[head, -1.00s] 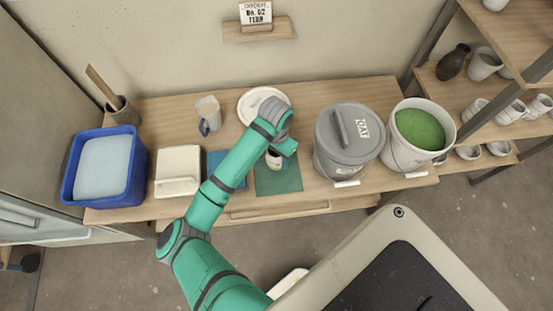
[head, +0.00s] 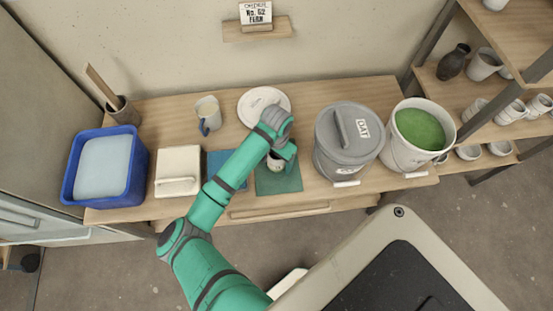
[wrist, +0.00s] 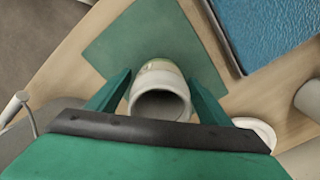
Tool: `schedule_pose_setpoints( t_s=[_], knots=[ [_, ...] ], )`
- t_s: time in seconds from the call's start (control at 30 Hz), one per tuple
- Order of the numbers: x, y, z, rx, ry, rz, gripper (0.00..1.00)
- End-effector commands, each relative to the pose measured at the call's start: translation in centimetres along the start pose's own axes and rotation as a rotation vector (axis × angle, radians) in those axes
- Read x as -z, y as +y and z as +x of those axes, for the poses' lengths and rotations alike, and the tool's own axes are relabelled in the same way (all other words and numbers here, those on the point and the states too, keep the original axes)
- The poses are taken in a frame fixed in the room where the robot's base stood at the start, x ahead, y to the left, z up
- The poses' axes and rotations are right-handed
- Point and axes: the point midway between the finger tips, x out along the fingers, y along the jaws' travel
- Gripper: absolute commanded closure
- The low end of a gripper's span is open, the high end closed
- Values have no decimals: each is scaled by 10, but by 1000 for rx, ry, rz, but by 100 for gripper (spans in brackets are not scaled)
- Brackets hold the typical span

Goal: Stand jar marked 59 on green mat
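A small pale jar (head: 275,164) is at the green mat (head: 284,184), near its back edge, partly covered by my gripper in the head view. In the wrist view the jar (wrist: 160,92) shows its round open mouth and looks upright over the mat (wrist: 150,40). My gripper (wrist: 160,80) has one finger on each side of the jar, with narrow gaps that look open. It shows from above in the head view (head: 283,158). I cannot read a number on the jar.
A blue mat or tile (head: 220,163) lies just left of the green mat. A white plate (head: 252,97) is behind, and a lidded grey bucket (head: 330,150) stands close on the right. A mug (head: 208,112) and lidded white box (head: 178,168) stand left.

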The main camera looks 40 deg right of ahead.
Motion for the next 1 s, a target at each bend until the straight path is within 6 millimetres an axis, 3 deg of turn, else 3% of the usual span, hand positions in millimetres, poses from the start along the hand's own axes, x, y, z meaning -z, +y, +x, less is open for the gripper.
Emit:
schedule_pose_setpoints(
  t_s=[0.27,0.43,0.8,1.0],
  knots=[
    [0,0,-1,1,0,0,28],
    [1,0,-13,2,3,2,28],
    [1,0,-84,2,3,2,28],
    [0,-1,-113,3,1,1,28]
  ],
)
